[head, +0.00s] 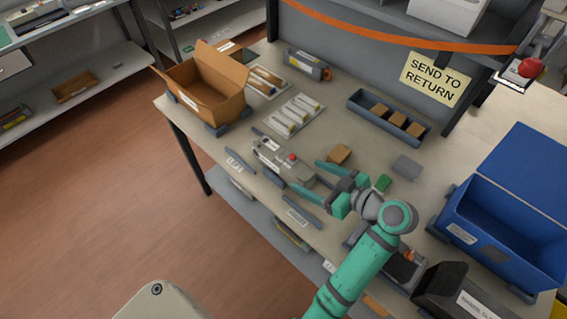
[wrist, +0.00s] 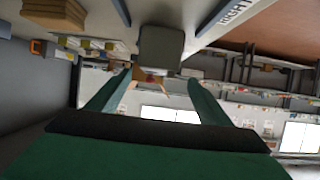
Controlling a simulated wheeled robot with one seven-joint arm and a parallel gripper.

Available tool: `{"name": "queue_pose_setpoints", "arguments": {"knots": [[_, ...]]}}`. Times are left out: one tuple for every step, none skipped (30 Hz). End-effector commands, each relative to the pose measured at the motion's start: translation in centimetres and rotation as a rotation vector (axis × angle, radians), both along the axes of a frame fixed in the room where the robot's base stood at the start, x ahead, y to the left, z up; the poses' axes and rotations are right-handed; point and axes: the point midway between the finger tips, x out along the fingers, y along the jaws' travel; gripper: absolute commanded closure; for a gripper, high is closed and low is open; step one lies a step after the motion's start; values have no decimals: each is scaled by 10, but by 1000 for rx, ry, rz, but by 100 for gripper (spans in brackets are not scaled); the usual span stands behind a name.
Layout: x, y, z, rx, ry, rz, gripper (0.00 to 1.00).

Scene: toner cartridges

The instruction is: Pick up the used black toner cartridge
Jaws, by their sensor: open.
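My gripper (head: 307,176) is open, with its two teal fingers spread and nothing held between them. It points left over the table, at the right end of a grey unit with a red button (head: 285,163). In the wrist view, the open fingers (wrist: 158,94) frame a grey block (wrist: 161,48) ahead; I cannot tell whether they touch it. A dark grey cartridge-like body (head: 307,64) with a pale label lies at the table's back. Another dark body (head: 402,268) lies beside my arm, partly hidden by it. I cannot tell which is the used black toner cartridge.
Labelled blue-grey strips (head: 300,217) lie along the table's front edge. An open cardboard box (head: 207,92) stands at left, a tray of brown blocks (head: 366,112) at back. A small brown block (head: 339,154) and green block (head: 383,183) sit near my gripper. A blue bin (head: 490,232) stands right.

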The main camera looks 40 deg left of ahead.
Motion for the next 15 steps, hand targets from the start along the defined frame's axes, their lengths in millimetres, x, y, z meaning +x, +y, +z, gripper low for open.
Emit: {"name": "queue_pose_setpoints", "arguments": {"knots": [[-1,5,-3,-2,-1,8,27],[-1,9,-4,-2,-1,9,27],[-1,15,-7,-2,-1,9,27],[0,19,-9,-3,-1,9,27],[0,23,-10,-3,-2,8,27],[1,29,-12,-2,-1,8,27],[1,33,-14,-2,0,9,27],[2,37,-15,-2,-1,8,27],[2,40,-17,-2,-1,6,27],[3,42,-18,-3,-1,6,27],[3,44,-19,-3,-1,5,27],[3,46,-19,-2,-1,5,27],[4,48,-20,-2,-1,4,27],[4,49,-20,-1,-2,4,27],[4,51,-21,-1,-2,4,27]]}}
